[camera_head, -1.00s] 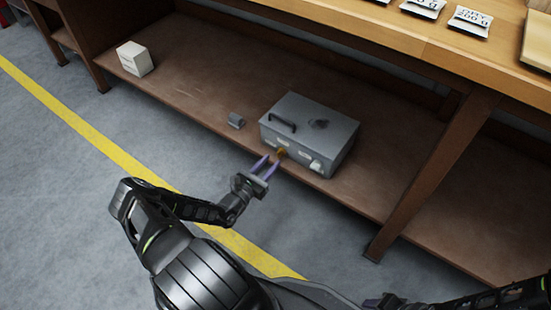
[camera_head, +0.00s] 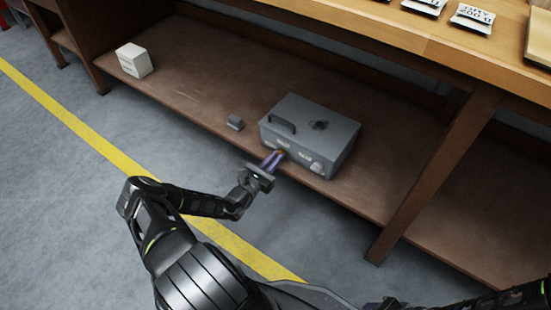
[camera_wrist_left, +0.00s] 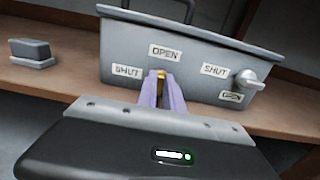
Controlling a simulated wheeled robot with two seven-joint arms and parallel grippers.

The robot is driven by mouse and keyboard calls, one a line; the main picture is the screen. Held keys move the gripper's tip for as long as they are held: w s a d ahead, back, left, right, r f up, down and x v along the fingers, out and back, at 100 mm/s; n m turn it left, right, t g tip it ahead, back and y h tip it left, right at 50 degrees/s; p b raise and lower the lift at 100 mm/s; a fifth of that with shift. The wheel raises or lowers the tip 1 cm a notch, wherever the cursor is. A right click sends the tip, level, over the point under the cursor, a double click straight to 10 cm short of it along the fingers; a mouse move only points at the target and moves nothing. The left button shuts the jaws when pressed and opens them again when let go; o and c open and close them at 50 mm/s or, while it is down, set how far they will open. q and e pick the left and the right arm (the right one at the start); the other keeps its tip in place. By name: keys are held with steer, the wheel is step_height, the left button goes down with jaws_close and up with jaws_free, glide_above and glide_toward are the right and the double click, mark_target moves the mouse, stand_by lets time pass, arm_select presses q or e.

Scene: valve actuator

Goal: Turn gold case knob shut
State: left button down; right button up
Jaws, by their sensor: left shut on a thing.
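The grey metal case (camera_head: 325,135) stands on the brown lower shelf, its labelled front facing my left arm. My left gripper (camera_head: 276,158) reaches that front, its two purple fingers closed on the gold knob. In the left wrist view only the top of the gold knob (camera_wrist_left: 161,75) shows between the fingertips (camera_wrist_left: 161,84); the rest is hidden. An OPEN label (camera_wrist_left: 165,53) is above it and a SHUT label (camera_wrist_left: 127,71) is to its left. My right gripper (camera_head: 376,304) barely shows at the bottom edge of the head view; its jaws cannot be made out.
A pale lever knob (camera_wrist_left: 247,80) with its own labels is right of the gold knob. A small grey block (camera_head: 235,122) lies left of the case. A white box (camera_head: 134,60) stands farther left. A wooden table leg (camera_head: 430,178) rises to the right.

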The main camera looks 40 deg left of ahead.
steer(key=shift+r, duration=0.2)
stand_by(0.5)
arm_select(q)
steer(key=m+p, duration=0.3)
steer(key=m, duration=0.3)
steer(key=m+p, duration=0.4)
steer(key=m, duration=0.1)
steer(key=d+m+p, duration=0.1)
steer(key=m+p, duration=0.2)
steer(key=m, duration=0.3)
steer(key=shift+f+m, duration=0.3)
steer(key=shift+f, duration=0.1)
arm_select(e)
step_height(320, 180, up, 10)
steer(key=s+a, duration=0.1)
steer(key=s, duration=0.1)
steer(key=shift+s+a+g, duration=0.2)
steer(key=shift+a+g, duration=0.1)
steer(key=shift+a, duration=0.05)
steer(key=shift+r, duration=0.1)
arm_select(q)
steer(key=c, duration=1.5)
jaws_free()
